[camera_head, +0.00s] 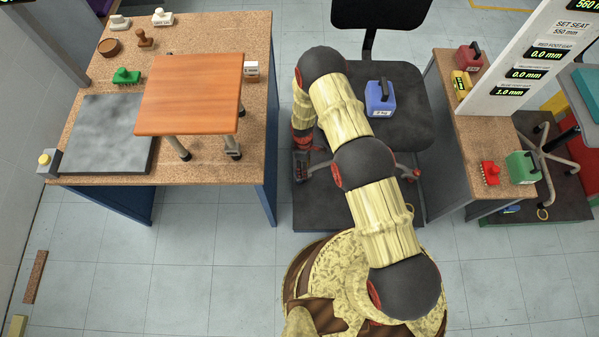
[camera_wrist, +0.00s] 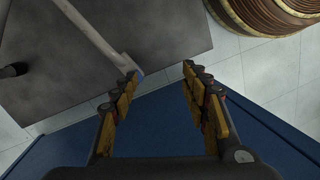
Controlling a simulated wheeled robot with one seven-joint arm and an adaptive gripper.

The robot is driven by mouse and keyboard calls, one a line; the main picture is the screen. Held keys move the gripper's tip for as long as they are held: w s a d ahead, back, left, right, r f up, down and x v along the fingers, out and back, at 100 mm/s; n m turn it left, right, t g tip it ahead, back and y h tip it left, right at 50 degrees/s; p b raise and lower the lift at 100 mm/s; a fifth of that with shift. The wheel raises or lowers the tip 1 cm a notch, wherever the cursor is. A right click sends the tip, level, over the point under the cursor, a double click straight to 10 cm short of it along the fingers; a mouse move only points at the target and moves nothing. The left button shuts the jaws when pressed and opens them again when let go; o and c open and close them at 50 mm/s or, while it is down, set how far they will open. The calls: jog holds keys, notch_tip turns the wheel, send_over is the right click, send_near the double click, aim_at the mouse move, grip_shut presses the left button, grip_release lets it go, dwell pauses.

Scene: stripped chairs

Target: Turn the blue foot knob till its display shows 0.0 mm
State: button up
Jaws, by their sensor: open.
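My gripper (camera_wrist: 160,76) is open and empty in the wrist view, pointing down above a dark floor plate (camera_wrist: 75,95). A grey metal leg (camera_wrist: 98,38) ends in a small blue foot knob (camera_wrist: 138,74), beside the left fingertip rather than centred between the fingers. I cannot tell whether they touch. In the head view my gripper (camera_head: 301,166) is low at the left edge of the plate, by the black chair (camera_head: 395,125), and the blue knob cannot be made out there. On the white board (camera_head: 535,65), the lowest display (camera_head: 510,91) reads 1.0 mm; the two above it read 0.0 mm.
A bench (camera_head: 205,28) with a blue side stands close left of my gripper, bearing an orange-topped stool (camera_head: 190,92). A blue weight (camera_head: 380,98) sits on the chair seat. Another bench (camera_head: 480,130) stands right.

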jog(key=w+f+n, duration=0.1)
jog(key=f, duration=0.1)
jog(key=w+a+f+n+t, duration=0.1)
jog(key=w+f+n, duration=0.1)
jog(key=f, duration=0.1)
jog(key=w+a+f+n+t, duration=0.1)
jog(key=w+f+n, duration=0.1)
jog(key=f, duration=0.1)
jog(key=shift+y, duration=0.3)
jog(key=shift+a+f, duration=0.1)
jog(key=shift+f, duration=0.25)
notch_tip(320, 180, down, 7)
jog(key=b, duration=0.3)
jog(key=shift+f, duration=0.15)
jog(key=shift+c, duration=0.7)
jog(key=c, duration=1)
